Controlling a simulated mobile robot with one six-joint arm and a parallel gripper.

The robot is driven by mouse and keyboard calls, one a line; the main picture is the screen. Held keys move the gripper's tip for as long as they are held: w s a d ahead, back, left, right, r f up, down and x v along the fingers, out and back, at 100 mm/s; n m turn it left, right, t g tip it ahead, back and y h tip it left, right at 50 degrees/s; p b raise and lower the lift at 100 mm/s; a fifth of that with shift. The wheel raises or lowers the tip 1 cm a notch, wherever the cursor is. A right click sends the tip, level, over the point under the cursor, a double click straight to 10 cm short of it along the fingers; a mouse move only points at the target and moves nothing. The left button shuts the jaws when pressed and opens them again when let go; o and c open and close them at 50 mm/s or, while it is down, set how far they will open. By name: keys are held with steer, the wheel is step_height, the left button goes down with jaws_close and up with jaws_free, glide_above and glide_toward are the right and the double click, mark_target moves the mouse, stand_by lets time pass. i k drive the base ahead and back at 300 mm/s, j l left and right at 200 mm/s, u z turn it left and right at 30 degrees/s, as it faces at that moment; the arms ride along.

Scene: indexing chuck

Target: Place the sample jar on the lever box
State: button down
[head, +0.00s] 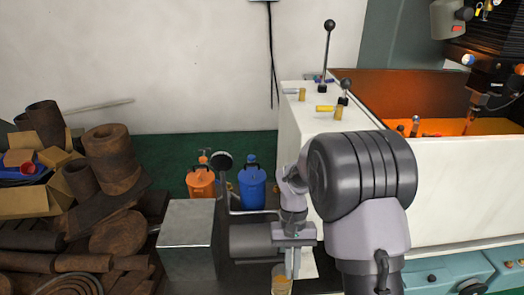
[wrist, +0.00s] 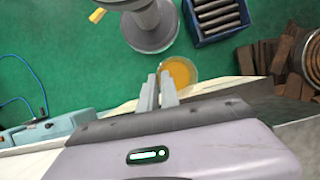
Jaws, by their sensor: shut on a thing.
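The sample jar (head: 281,284) is a clear jar with amber contents, low at the bottom edge of the head view, partly cut off. In the wrist view the jar (wrist: 180,72) is seen from above at the fingertips. My gripper (head: 289,268) points down and is shut on the jar; its two fingers (wrist: 159,88) also show in the wrist view. What I take for the lever box is the white housing (head: 302,128) with black-knobbed levers on top, behind and above my gripper. My arm hides part of its front.
Small yellow-handled parts (head: 326,109) and upright levers (head: 326,55) stand on the housing's top. A grey metal block (head: 187,235) stands to the left. Orange (head: 200,182) and blue (head: 252,187) containers stand behind. Rusty pipes (head: 108,150) fill the far left. A blue crate (wrist: 214,18) holds rods.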

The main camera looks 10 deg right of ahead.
mark_target(300, 84)
steer(key=u, duration=0.45)
steer(key=i+u, duration=0.1)
steer(key=u, duration=0.35)
steer(key=l+u, duration=0.1)
steer(key=u, duration=0.35)
steer(key=i+u, duration=0.1)
steer(key=u, duration=0.35)
steer(key=l+u, duration=0.15)
steer(key=u, duration=0.3)
steer(key=i+l+z, duration=0.1)
steer(key=z, duration=1.15)
steer(key=i+j, duration=0.05)
